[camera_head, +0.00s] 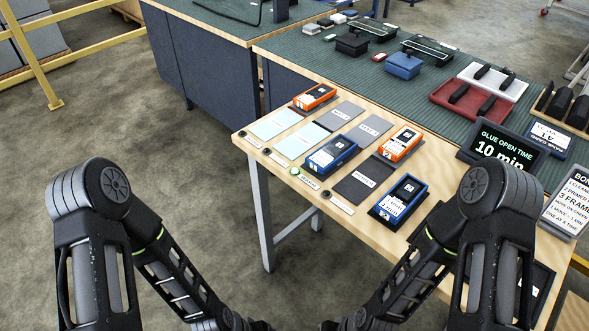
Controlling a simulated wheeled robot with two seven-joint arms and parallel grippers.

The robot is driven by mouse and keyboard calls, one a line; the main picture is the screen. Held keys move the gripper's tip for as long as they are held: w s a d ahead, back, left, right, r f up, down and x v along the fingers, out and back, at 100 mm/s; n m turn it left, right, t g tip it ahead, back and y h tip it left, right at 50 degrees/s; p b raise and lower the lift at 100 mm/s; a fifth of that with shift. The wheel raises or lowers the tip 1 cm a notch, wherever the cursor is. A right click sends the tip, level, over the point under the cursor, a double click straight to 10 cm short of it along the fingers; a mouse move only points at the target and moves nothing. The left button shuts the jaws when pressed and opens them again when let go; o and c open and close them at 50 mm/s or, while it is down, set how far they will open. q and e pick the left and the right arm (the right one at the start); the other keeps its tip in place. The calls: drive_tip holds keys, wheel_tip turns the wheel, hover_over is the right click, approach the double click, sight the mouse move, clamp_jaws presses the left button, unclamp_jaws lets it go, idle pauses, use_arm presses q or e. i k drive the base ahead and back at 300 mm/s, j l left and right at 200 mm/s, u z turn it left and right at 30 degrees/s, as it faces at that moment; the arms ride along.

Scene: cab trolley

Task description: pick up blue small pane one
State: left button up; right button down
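Two small light blue panes lie flat near the left edge of the wooden-topped table: one pane (275,123) farther back and a second pane (302,140) just in front of it. I cannot tell which of them is pane one. Both look uncovered, and nothing touches them from my side. My grippers are out of the frame.
Grey and dark plates (361,185), orange devices (400,144) and blue devices (332,154) stand close to the panes. A "GLUE OPEN TIME" display (502,150) stands at right. Open floor (190,190) lies left of the table.

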sight(329, 156)
drive_tip(key=i+j, duration=0.1)
drive_tip(key=j, duration=0.25)
drive_tip(key=i+j, duration=0.1)
drive_tip(key=j, duration=0.25)
drive_tip(key=i+j, duration=0.1)
drive_tip(key=j, duration=0.25)
drive_tip(key=i+j, duration=0.1)
drive_tip(key=j, duration=0.25)
drive_tip(key=z, duration=2.15)
